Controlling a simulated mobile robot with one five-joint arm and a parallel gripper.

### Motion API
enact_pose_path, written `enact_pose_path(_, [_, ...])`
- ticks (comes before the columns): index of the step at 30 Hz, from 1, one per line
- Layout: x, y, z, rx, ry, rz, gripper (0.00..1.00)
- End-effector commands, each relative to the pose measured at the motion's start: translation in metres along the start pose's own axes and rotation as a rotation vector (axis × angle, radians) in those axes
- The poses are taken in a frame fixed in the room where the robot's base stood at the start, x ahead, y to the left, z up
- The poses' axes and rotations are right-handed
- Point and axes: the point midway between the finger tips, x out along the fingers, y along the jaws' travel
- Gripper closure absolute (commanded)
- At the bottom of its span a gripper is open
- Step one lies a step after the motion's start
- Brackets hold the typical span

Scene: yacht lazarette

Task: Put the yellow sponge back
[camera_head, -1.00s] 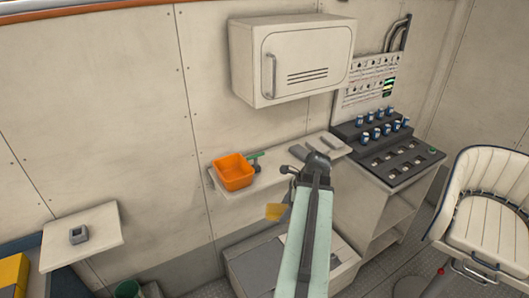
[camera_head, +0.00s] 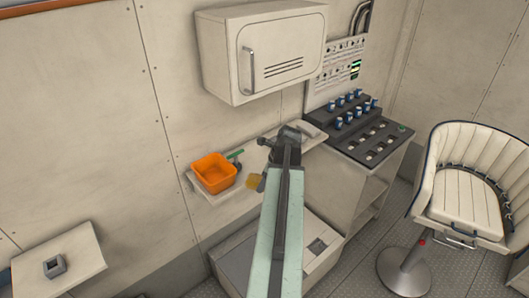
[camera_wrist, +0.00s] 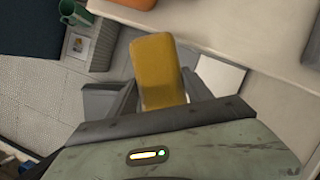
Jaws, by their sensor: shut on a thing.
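The yellow sponge (camera_wrist: 158,72) is held between the two fingers of my gripper (camera_wrist: 160,92) in the wrist view. In the head view the sponge (camera_head: 254,182) shows as a small yellow patch left of my arm, in front of the wall shelf's edge. My gripper (camera_head: 262,180) is mostly hidden behind my arm there. An orange open bin (camera_head: 214,173) stands on the wall shelf (camera_head: 222,196), just left of the sponge. The bin's inside shows no contents that I can make out. Its orange edge (camera_wrist: 98,5) shows at the top of the wrist view.
A wall cabinet (camera_head: 262,52) hangs above. A control console (camera_head: 365,135) and a white seat (camera_head: 465,185) are at right. A small shelf with a grey square item (camera_head: 54,267) is at lower left. A pale chest (camera_head: 305,250) stands below.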

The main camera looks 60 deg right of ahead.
Motion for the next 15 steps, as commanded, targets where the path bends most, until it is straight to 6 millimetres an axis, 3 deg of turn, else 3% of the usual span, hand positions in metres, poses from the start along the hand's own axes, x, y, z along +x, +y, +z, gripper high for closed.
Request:
enact_pose_path(1, [-0.013, -0.026, -0.005, 0.091, 0.001, -0.037, 0.74])
enact_pose_path(6, [-0.039, -0.087, -0.032, 0.384, -0.012, -0.156, 0.74])
enact_pose_path(9, [-0.047, -0.105, -0.042, 0.482, -0.022, -0.195, 0.74])
enact_pose_path(15, [-0.047, -0.113, -0.045, 0.522, -0.027, -0.211, 0.74])
